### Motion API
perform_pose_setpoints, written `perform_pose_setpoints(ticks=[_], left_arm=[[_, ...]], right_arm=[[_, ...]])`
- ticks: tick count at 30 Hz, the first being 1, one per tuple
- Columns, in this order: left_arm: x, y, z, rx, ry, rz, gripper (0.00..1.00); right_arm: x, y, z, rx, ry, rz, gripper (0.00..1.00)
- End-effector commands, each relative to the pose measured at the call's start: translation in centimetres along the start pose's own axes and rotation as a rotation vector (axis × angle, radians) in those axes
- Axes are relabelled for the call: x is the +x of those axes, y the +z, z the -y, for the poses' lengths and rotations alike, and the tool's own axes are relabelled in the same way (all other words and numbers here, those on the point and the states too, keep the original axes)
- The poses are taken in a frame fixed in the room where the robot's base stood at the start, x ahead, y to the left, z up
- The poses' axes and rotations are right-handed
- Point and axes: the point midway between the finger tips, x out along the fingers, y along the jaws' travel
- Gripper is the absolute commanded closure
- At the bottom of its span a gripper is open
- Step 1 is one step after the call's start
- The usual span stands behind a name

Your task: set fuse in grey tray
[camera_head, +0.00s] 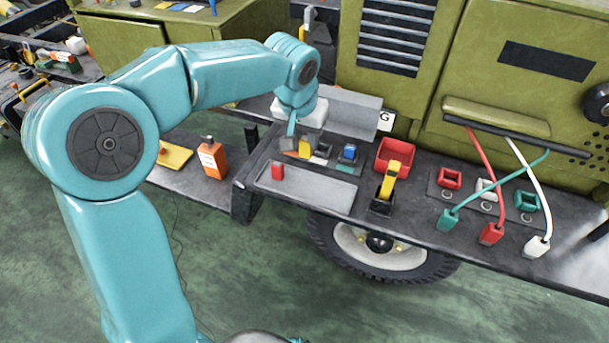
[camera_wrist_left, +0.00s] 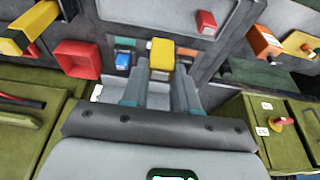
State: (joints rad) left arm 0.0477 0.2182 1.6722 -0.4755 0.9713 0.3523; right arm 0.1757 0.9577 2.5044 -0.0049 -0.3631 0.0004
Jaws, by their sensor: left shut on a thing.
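My left gripper (camera_head: 297,140) is over the row of fuse holders on the dark shelf. My right gripper is out of view.
A red bin (camera_head: 393,155) and a yellow-handled switch (camera_head: 388,182) stand right of the row. Red, white and green cables (camera_head: 490,190) hang farther right. Most of the tray is bare.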

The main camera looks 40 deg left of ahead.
Motion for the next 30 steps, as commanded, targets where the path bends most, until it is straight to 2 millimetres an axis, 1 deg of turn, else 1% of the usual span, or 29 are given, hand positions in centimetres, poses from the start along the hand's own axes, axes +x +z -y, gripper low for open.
perform_pose_setpoints(ticks=[1,3,6,11,15,18,21,27,30], left_arm=[[1.7,0.6,0.0,0.0,-0.001,0.006,1.0],[3.4,1.1,0.1,0.001,-0.001,0.005,1.0],[5.1,1.7,0.0,0.0,0.0,0.003,1.0],[6.4,2.2,0.0,-0.001,-0.001,0.0,1.0],[8.6,3.0,0.0,0.002,-0.001,0.004,1.0],[9.8,3.4,0.0,0.0,0.0,0.001,1.0],[10.3,3.6,0.0,0.001,0.0,0.0,1.0],[10.2,3.5,0.0,0.0,0.0,-0.001,1.0],[10.5,3.6,0.0,0.0,0.0,-0.001,1.0]], right_arm=[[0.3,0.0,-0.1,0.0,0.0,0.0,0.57],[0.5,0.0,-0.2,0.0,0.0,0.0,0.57],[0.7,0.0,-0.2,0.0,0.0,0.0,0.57],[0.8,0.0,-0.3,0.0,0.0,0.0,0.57],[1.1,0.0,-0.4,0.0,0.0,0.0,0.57],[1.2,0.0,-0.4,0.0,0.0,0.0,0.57],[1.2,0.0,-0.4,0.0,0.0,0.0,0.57],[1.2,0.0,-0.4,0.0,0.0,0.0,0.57],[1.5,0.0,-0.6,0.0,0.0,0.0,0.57]])
